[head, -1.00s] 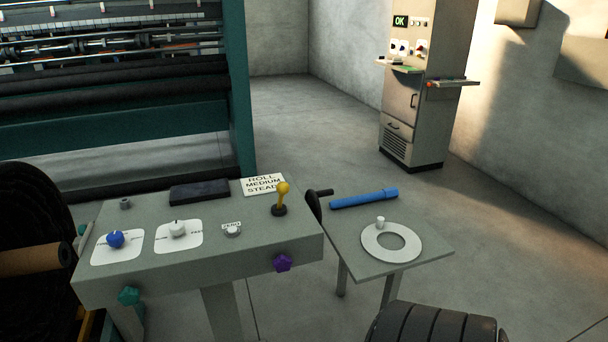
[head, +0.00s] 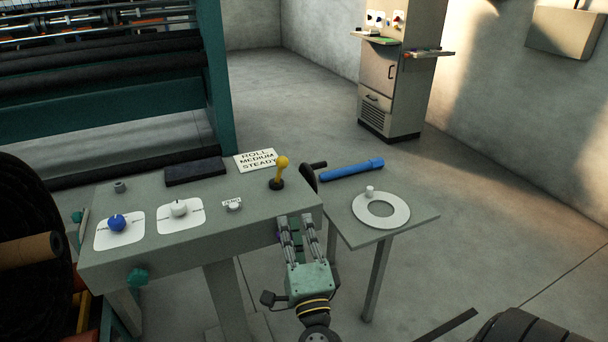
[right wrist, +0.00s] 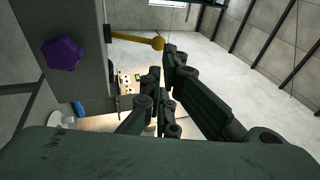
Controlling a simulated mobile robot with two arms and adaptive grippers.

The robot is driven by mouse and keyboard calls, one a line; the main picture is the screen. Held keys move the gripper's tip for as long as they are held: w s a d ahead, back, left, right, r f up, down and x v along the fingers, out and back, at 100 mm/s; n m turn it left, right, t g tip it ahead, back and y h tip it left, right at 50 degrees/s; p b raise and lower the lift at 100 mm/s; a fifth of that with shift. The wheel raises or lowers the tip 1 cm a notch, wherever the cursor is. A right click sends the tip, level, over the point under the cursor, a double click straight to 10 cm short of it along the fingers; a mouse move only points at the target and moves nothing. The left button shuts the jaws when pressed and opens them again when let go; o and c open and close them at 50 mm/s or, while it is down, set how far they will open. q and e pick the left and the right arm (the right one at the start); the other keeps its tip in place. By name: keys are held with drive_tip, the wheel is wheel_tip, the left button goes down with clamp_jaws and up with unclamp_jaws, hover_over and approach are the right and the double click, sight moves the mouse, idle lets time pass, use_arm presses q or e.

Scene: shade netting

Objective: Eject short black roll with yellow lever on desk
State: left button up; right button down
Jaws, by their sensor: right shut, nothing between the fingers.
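The yellow lever (head: 281,170) stands upright on a dark base at the right end of the grey desk (head: 150,258). In the right wrist view it is the yellow rod with a ball end (right wrist: 140,40). My right gripper (head: 296,222) is shut and empty, in front of the desk's right front edge, below and nearer than the lever. Its fingertips (right wrist: 163,62) are close to the ball end in the right wrist view but do not clearly touch it. A black roll with a brown core (head: 30,250) is at the far left, partly cut off. My left gripper is out of view.
The desk bears a blue knob (head: 117,223), a white knob (head: 179,208), a white button (head: 233,204) and a sign (head: 256,160). A purple knob (right wrist: 62,53) is on its front. A side table (head: 425,218) with a white ring (head: 398,219) stands to the right.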

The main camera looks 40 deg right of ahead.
drive_tip(key=p, duration=0.4)
approach(284, 166)
drive_tip(key=x, duration=0.7)
drive_tip(key=shift+r, duration=0.1)
